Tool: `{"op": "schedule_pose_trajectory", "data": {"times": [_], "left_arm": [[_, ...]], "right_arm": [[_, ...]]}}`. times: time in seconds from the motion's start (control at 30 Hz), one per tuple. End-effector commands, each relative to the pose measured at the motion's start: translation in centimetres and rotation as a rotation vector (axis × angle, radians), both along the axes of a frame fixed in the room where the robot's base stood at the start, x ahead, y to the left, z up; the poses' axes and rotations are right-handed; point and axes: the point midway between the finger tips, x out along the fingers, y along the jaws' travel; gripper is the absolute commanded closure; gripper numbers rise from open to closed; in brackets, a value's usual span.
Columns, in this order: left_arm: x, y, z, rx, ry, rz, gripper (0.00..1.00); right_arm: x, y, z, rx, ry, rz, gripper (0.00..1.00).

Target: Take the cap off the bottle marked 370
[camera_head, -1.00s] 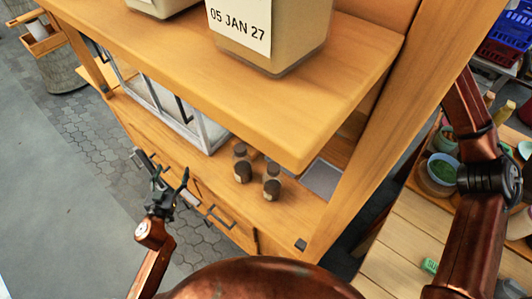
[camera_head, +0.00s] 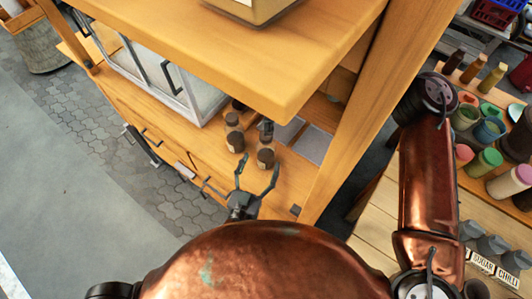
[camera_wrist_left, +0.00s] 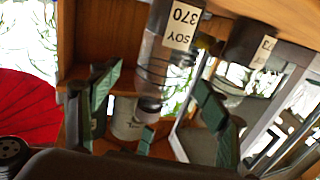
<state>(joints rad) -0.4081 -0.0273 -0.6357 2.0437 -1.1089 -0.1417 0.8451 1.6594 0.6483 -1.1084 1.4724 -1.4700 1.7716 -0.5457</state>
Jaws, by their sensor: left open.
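Two small dark bottles stand close together on the shelf in the head view. The wrist view shows the bottle marked SOY 370 (camera_wrist_left: 177,25) upside down, with dark contents and a white label. My left gripper (camera_head: 257,172) is open and empty, just in front of the right bottle. Its two spread green-padded fingers (camera_wrist_left: 158,95) show in the wrist view, apart from the bottle. My right gripper is out of view.
A second labelled bottle (camera_wrist_left: 242,45) stands beside it, left in the head view (camera_head: 235,138). A glass-sided case (camera_head: 165,80) stands farther left. A wooden post (camera_head: 355,110) stands to the right.

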Motion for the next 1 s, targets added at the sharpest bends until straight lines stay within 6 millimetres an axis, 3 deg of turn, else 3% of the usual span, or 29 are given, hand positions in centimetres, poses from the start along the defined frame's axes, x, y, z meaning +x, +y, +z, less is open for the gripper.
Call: {"op": "schedule_pose_trajectory", "data": {"times": [0.4, 0.8, 1.0], "left_arm": [[5.1, -1.7, 0.0, 0.001, -0.001, -0.001, 0.3], [5.8, -1.9, 0.0, -0.001, 0.001, 0.0, 0.3], [5.8, -1.9, 0.0, 0.0, 0.001, 0.0, 0.43]], "right_arm": [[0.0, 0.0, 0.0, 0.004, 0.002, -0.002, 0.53], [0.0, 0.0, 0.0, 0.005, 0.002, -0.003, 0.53], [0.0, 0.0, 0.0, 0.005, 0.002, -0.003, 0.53]]}}
